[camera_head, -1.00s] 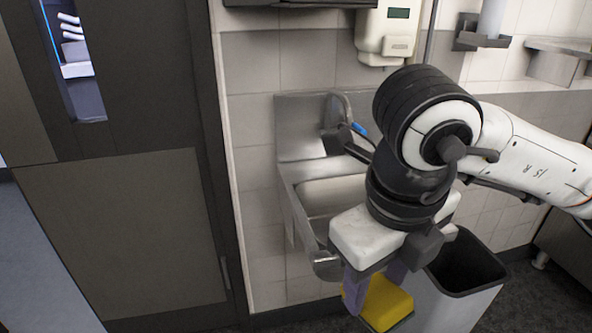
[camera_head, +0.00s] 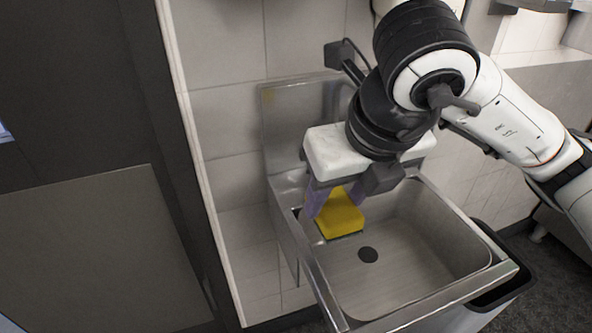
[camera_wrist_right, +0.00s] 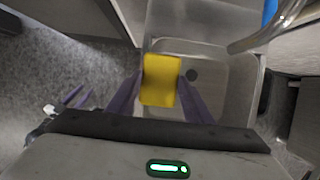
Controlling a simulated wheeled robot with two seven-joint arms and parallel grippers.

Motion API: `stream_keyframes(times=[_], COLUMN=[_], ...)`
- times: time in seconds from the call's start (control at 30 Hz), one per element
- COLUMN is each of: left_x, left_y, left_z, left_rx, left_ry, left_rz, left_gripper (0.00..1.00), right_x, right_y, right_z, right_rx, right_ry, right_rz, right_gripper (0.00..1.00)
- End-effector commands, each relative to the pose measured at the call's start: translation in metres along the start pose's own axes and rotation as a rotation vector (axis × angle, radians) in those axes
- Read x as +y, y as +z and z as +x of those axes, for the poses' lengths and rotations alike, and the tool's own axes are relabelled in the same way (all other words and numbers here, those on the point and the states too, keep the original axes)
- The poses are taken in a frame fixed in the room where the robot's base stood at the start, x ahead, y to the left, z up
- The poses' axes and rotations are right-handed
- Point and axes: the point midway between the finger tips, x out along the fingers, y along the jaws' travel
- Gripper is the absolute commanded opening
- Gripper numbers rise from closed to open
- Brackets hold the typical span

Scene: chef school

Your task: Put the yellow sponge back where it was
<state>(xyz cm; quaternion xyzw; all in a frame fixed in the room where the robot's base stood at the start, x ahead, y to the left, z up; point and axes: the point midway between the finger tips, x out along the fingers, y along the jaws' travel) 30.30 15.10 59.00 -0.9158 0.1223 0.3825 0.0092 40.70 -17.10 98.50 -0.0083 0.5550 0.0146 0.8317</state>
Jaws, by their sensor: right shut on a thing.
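The yellow sponge (camera_head: 341,217) is between the purple fingers of my right gripper (camera_head: 336,203), which is shut on it. In the head view the sponge appears over the left back part of the steel sink (camera_head: 430,225). I cannot tell if it touches the sink. In the right wrist view the sponge (camera_wrist_right: 160,80) sits between the fingertips of the right gripper (camera_wrist_right: 160,88), with the sink basin (camera_wrist_right: 222,75) behind it. My left gripper is not in view.
The drain (camera_head: 368,255) shows in the basin floor. A dark-rimmed bin (camera_head: 512,262) stands at the sink's right. A door (camera_head: 90,250) and its frame are at the left. In the wrist view a curved tap (camera_wrist_right: 270,35) stands by the basin.

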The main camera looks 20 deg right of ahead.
Motion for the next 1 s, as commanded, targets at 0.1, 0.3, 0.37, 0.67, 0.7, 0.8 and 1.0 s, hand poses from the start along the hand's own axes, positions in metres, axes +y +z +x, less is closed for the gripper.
stream_keyframes(times=[0.1, 0.3, 0.37, 0.67, 0.7, 0.8, 1.0], left_x=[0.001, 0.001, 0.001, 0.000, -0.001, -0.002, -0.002], left_y=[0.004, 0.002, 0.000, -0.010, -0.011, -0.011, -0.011], left_z=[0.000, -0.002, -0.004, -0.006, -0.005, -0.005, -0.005], left_rx=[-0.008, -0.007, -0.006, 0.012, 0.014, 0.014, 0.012], left_ry=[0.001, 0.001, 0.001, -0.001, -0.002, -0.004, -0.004], left_rz=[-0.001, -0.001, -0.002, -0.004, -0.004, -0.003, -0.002], left_gripper=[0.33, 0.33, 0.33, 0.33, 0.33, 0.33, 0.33], right_x=[0.001, 0.000, 0.001, 0.000, 0.000, 0.000, -0.001], right_y=[0.030, 0.080, 0.094, 0.131, 0.129, 0.125, 0.119], right_z=[0.014, 0.033, 0.038, 0.069, 0.074, 0.083, 0.096], right_rx=[0.006, 0.006, 0.005, 0.005, 0.004, 0.003, 0.003], right_ry=[0.002, 0.000, 0.000, -0.001, -0.001, -0.001, -0.002], right_rz=[0.003, 0.003, 0.002, -0.003, -0.003, -0.002, -0.002], right_gripper=[0.28, 0.28, 0.28, 0.28, 0.28, 0.28, 0.28])
